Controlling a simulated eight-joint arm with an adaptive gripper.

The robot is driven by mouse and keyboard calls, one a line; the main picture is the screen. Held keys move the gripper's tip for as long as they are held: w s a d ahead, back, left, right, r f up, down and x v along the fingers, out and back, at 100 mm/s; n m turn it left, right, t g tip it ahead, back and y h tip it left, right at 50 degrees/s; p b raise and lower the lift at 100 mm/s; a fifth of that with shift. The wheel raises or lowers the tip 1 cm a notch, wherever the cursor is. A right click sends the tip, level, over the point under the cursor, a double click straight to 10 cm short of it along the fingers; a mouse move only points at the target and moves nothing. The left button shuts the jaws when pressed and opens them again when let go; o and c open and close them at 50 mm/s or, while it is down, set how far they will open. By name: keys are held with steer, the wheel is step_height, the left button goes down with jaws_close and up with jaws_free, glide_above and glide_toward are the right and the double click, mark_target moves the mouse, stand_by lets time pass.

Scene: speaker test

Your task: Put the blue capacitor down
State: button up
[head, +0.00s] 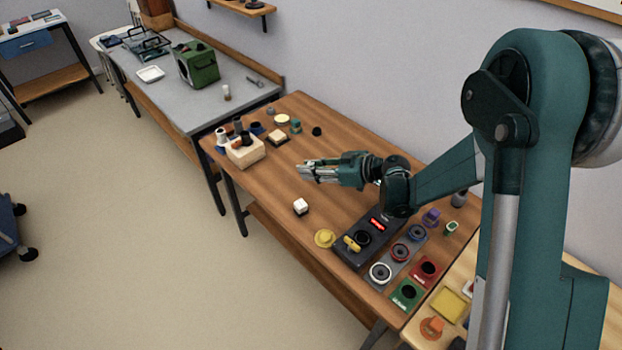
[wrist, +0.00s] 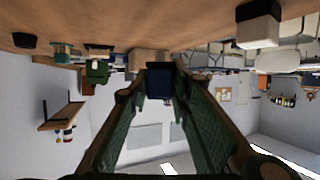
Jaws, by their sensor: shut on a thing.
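My gripper (head: 308,172) reaches out level over the middle of the brown wooden table, a little above its top. In the wrist view, where the scene shows upside down, its two green fingers (wrist: 160,88) close on a small dark blue piece, the blue capacitor (wrist: 159,82). In the head view I cannot make the capacitor out between the fingertips. The table top (head: 270,195) is bare below and around the gripper. It shows along the top of the wrist view (wrist: 120,22).
A pale wooden block holding dark cylinders (head: 244,154) stands at the table's left end, with several small parts behind it. A black tester with a red display (head: 377,224) and coloured pads with round parts lie to the right.

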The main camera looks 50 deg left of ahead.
steer(key=shift+f, duration=0.55)
steer(key=shift+f+b, duration=0.4)
steer(key=shift+f, duration=1.5)
steer(key=shift+f, duration=0.15)
steer(key=o, duration=0.9)
steer(key=shift+r, duration=0.25)
steer(key=p+v, duration=0.1)
steer(key=v, duration=1.1)
